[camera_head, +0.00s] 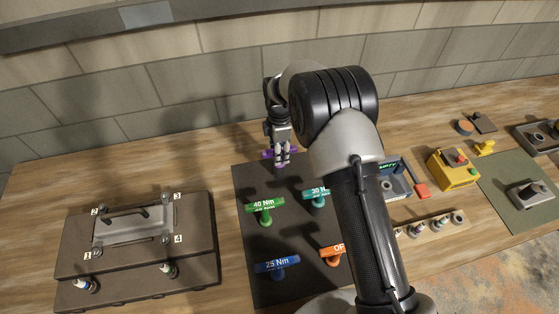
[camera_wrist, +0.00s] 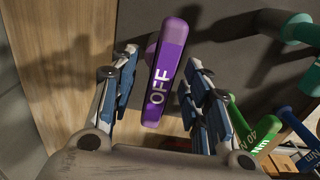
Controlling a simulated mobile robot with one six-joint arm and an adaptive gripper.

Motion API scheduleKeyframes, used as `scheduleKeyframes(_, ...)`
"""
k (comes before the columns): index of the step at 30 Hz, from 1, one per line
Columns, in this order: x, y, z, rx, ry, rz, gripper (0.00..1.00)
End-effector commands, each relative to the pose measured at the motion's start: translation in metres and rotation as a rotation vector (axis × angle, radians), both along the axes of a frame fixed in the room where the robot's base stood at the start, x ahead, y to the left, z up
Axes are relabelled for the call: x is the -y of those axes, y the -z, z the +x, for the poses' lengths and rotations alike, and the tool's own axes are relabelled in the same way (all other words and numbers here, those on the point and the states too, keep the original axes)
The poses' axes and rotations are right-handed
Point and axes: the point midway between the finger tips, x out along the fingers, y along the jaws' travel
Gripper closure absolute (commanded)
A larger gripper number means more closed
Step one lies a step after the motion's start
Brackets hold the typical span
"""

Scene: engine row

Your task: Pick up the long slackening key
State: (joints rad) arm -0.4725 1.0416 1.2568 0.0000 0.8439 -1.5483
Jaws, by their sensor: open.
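A purple T-shaped key marked OFF (camera_wrist: 163,85) lies between the two open fingers of my gripper (camera_wrist: 160,70) in the wrist view, with gaps visible on both sides. In the head view my gripper (camera_head: 281,158) is over the far end of the dark mat, and parts of the purple key (camera_head: 267,154) show around it. An orange key marked OFF (camera_head: 331,253) stands near the front of the mat, partly hidden by my arm. Which OFF key is the long one I cannot tell.
The dark mat (camera_head: 240,183) also holds a green 40 Nm key (camera_head: 265,212), a teal 30 Nm key (camera_head: 317,198) and a blue 25 Nm key (camera_head: 277,265). A dark engine block (camera_head: 70,240) with numbered bolts is left. A yellow box (camera_head: 452,172) stands right.

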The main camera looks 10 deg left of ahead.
Motion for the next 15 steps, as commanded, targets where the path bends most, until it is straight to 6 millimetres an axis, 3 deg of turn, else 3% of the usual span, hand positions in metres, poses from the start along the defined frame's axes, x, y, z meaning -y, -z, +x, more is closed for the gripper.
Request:
scheduleKeyframes(6,-0.0004,0.0005,0.0002,0.001,0.000,0.000,0.57)
scheduleKeyframes(15,-0.0004,0.0003,0.0000,0.001,0.000,0.000,0.76)
